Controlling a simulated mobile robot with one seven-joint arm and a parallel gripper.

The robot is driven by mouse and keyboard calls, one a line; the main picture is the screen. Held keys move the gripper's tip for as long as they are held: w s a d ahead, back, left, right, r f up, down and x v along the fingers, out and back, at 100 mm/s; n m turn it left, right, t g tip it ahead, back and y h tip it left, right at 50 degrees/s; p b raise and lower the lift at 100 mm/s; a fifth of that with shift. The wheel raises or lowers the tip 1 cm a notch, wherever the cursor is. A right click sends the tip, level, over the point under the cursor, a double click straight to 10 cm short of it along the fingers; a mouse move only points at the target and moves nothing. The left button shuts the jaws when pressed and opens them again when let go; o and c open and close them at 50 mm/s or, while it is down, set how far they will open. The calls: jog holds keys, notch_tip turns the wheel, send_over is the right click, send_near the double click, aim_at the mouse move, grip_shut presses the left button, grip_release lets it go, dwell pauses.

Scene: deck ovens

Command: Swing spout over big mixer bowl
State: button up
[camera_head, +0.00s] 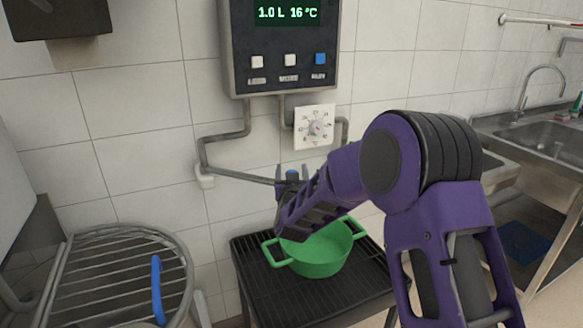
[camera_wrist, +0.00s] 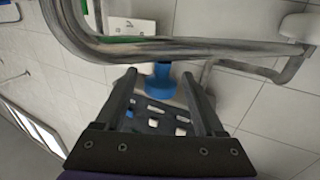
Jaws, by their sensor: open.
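The spout (camera_head: 240,177) is a thin grey metal pipe that runs right from a white wall fitting, over the green pot (camera_head: 322,250). In the wrist view the spout (camera_wrist: 215,48) crosses the top, close to the camera. A blue knob (camera_wrist: 162,78) sits on it; the knob also shows in the head view (camera_head: 292,174). My gripper (camera_head: 291,186) is at the spout's right end. In the wrist view my gripper (camera_wrist: 159,76) is open, with the knob between its fingertips; contact cannot be told. The mixer bowl's round wire guard (camera_head: 120,262) is at lower left, away from the spout.
The green pot stands on a dark slatted stand (camera_head: 248,262) below my gripper. A control box (camera_head: 287,45) and a white dial plate (camera_head: 314,127) are on the tiled wall above. A blue handle (camera_head: 157,290) stands on the guard. A sink (camera_head: 560,135) is at right.

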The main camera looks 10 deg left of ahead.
jog(key=shift+x, duration=1.05)
grip_shut()
dwell(0.7)
